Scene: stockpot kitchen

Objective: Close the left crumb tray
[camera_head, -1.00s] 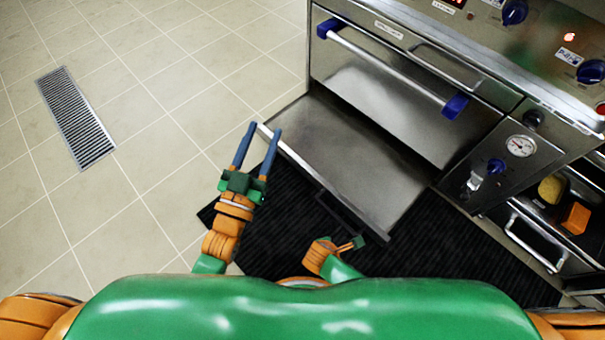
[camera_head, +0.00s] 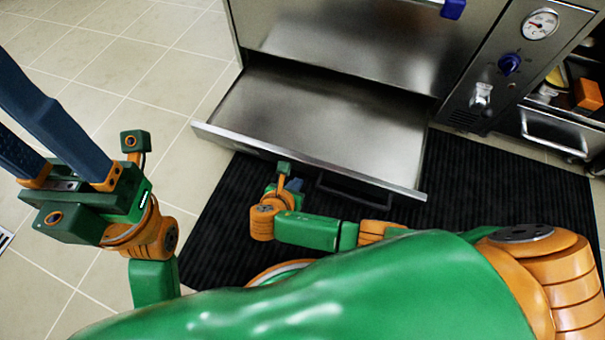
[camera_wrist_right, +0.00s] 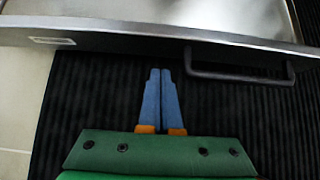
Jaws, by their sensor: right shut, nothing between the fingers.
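The crumb tray (camera_head: 315,115) is a wide, shallow steel drawer pulled out below the oven, with its inside showing. A dark bar handle (camera_head: 352,192) is on its front, and also shows in the right wrist view (camera_wrist_right: 238,74). My right gripper (camera_head: 292,184) is small in the head view, close to the tray front and left of the handle. In the right wrist view its blue fingers (camera_wrist_right: 160,72) are together and empty, pointing at the tray front; contact is unclear. My left gripper (camera_head: 20,115) is open and empty at the left, fingertips partly cut off.
A black ribbed mat (camera_head: 480,200) lies on the tiled floor under the tray. The steel oven front (camera_head: 350,50) rises behind the tray. A gauge panel (camera_head: 510,65) and a lower unit with a handle (camera_head: 555,130) are at the right. Floor left of the oven is clear.

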